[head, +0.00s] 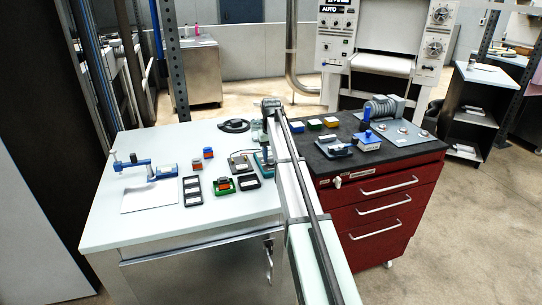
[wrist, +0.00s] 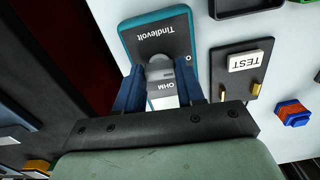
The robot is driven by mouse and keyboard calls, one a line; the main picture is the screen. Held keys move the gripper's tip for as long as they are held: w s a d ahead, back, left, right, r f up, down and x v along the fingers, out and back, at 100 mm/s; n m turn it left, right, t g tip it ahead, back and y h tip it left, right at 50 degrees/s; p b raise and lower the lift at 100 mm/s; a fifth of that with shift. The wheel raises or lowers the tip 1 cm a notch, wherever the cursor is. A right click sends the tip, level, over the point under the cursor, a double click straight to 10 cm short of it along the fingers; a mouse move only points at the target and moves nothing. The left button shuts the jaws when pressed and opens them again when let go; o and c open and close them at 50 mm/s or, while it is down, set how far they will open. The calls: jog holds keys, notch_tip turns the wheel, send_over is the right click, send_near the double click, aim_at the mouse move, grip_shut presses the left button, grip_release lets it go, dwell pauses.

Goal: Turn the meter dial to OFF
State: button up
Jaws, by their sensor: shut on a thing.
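The meter (wrist: 142,34), a dark-faced box with a teal rim marked "Tindlevolt", lies on the white table under my gripper. In the head view the meter (head: 261,161) shows only in part, behind my arm. My gripper (wrist: 160,82) has its two blue fingers on either side of the grey dial (wrist: 157,67) and is shut on it. The word "OHM" shows between the fingers, below the dial. I cannot read the dial's pointer or an OFF mark, as the fingers and palm hide part of the face. In the head view my gripper (head: 267,146) stands over the meter.
A dark plate marked "TEST" (wrist: 243,62) with two brass posts lies right beside the meter. An orange-and-blue block (wrist: 292,113) is further right. The white table (head: 130,230) also holds a blue clamp-like tool (head: 150,170). A red drawer cabinet (head: 370,205) stands to the right.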

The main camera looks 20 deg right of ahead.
jog(key=shift+n, duration=0.5)
jog(key=o, duration=1)
jog(key=shift+o, duration=0.2)
notch_tip(320, 180, up, 14)
dwell(0.4)
